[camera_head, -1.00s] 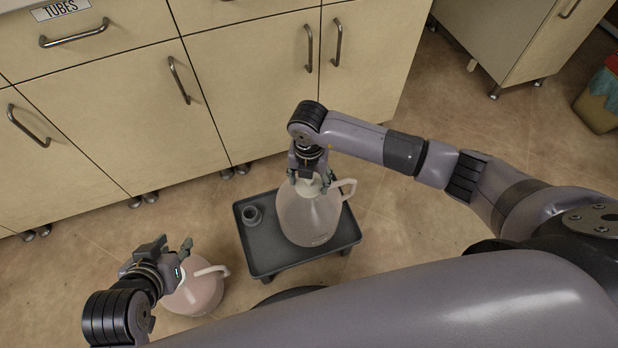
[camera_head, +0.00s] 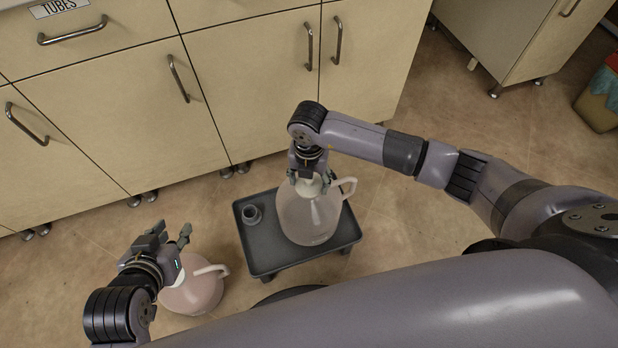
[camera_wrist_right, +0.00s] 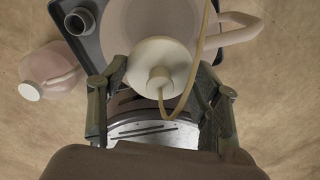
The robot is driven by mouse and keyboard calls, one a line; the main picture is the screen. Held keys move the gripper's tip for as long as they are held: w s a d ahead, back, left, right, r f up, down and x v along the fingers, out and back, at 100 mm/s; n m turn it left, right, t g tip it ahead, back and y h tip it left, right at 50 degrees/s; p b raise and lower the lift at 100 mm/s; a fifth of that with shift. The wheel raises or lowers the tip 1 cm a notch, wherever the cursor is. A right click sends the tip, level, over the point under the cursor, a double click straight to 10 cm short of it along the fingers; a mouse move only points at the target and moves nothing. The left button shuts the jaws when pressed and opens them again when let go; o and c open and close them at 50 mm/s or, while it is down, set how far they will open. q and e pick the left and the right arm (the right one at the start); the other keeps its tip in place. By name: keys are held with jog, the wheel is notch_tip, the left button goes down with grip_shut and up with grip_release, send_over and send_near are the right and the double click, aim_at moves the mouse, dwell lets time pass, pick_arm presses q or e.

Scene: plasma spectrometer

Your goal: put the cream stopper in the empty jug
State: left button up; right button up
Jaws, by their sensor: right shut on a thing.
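My right gripper (camera_head: 310,181) is shut on the cream stopper (camera_wrist_right: 160,68), a round pale disc with a raised centre and a thin tan tube. It is directly above the top of a pale, translucent jug (camera_head: 308,217) with a handle. The stopper covers the jug's mouth in the right wrist view, so I cannot tell whether it is seated or just above. The jug stands upright on a dark grey tray (camera_head: 284,266). My left gripper (camera_head: 168,238) is open and empty, by a pinkish jug (camera_head: 197,291) on the floor, partly hidden by that arm.
A small dark grey cup-like ring (camera_head: 252,214) stands on the tray, left of the pale jug. The pinkish jug has a white cap (camera_wrist_right: 30,90) in the right wrist view. Beige cabinets (camera_head: 120,110) line the back. A bin (camera_head: 601,95) stands far right.

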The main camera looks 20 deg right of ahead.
dwell(0.3)
jog(key=o, duration=1.2)
notch_tip(320, 180, up, 12)
jog(key=shift+f, duration=0.1)
